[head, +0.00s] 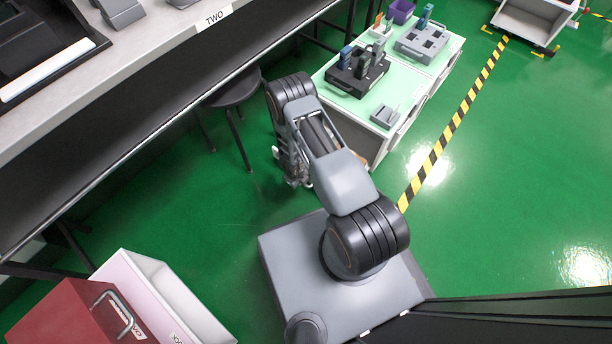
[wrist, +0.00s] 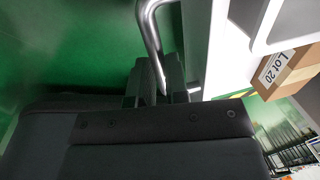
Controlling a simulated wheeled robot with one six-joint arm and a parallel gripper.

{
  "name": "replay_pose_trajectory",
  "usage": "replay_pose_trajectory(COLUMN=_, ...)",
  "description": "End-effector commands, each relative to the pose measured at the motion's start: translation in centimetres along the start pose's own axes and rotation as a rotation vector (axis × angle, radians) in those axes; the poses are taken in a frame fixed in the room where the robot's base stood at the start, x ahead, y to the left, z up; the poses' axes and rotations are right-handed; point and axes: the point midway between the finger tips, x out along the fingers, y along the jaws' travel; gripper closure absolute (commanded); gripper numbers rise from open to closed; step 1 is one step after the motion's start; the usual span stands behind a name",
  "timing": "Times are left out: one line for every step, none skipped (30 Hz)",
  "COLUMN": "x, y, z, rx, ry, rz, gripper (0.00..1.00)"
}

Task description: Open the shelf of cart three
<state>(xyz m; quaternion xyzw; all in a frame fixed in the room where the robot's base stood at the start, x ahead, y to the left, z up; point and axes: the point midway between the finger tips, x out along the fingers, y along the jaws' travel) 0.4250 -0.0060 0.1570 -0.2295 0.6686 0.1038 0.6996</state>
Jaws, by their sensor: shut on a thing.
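A pale cart with a green top (head: 330,92) stands beyond my arm in the head view; I cannot read a number on it. In the wrist view, a curved metal handle (wrist: 150,32) stands out from a white front panel (wrist: 194,45). My gripper (wrist: 165,82) is shut on this handle; the fingers partly hide its lower end. Behind the panel a brown box labelled "Lot 20" (wrist: 285,70) shows, so the shelf looks at least partly open. In the head view my gripper (head: 296,178) is low beside the cart's near end, and my arm hides much of the shelf.
A black stool (head: 233,92) stands left of the cart, by a long bench labelled "TWO" (head: 215,18). A red box (head: 75,318) and a white bin (head: 150,290) are at lower left. Green floor is clear right of the striped tape (head: 450,130).

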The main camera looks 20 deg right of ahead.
Motion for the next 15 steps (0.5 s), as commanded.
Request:
replay_pose_trajectory(x=-0.07, y=0.32, z=0.17, rx=-0.001, ry=-0.001, rz=0.000, gripper=1.00)
replay_pose_trajectory(x=-0.10, y=0.46, z=0.21, rx=-0.001, ry=-0.001, rz=0.000, gripper=1.00)
replay_pose_trajectory(x=-0.14, y=0.62, z=0.26, rx=-0.002, ry=-0.001, rz=-0.001, gripper=1.00)
replay_pose_trajectory(x=-0.15, y=0.67, z=0.28, rx=-0.001, ry=-0.001, rz=-0.001, gripper=1.00)
replay_pose_trajectory(x=-0.17, y=0.73, z=0.30, rx=-0.002, ry=-0.002, rz=-0.001, gripper=1.00)
replay_pose_trajectory(x=-0.19, y=0.79, z=0.32, rx=-0.002, ry=-0.002, rz=-0.001, gripper=1.00)
replay_pose_trajectory(x=-0.20, y=0.82, z=0.33, rx=-0.003, ry=-0.002, rz=-0.001, gripper=1.00)
replay_pose_trajectory(x=-0.20, y=0.84, z=0.35, rx=-0.003, ry=-0.002, rz=-0.001, gripper=1.00)
replay_pose_trajectory(x=-0.21, y=0.85, z=0.36, rx=-0.004, ry=-0.002, rz=-0.001, gripper=1.00)
replay_pose_trajectory(x=-0.21, y=0.85, z=0.37, rx=-0.004, ry=-0.002, rz=-0.001, gripper=1.00)
replay_pose_trajectory(x=-0.21, y=0.85, z=0.37, rx=-0.004, ry=-0.002, rz=-0.001, gripper=1.00)
replay_pose_trajectory(x=-0.21, y=0.85, z=0.38, rx=-0.004, ry=-0.003, rz=-0.001, gripper=1.00)
replay_pose_trajectory(x=-0.21, y=0.85, z=0.39, rx=-0.005, ry=-0.003, rz=-0.001, gripper=1.00)
replay_pose_trajectory(x=-0.21, y=0.84, z=0.39, rx=-0.005, ry=-0.003, rz=-0.001, gripper=1.00)
replay_pose_trajectory(x=-0.21, y=0.83, z=0.39, rx=-0.005, ry=-0.003, rz=-0.001, gripper=1.00)
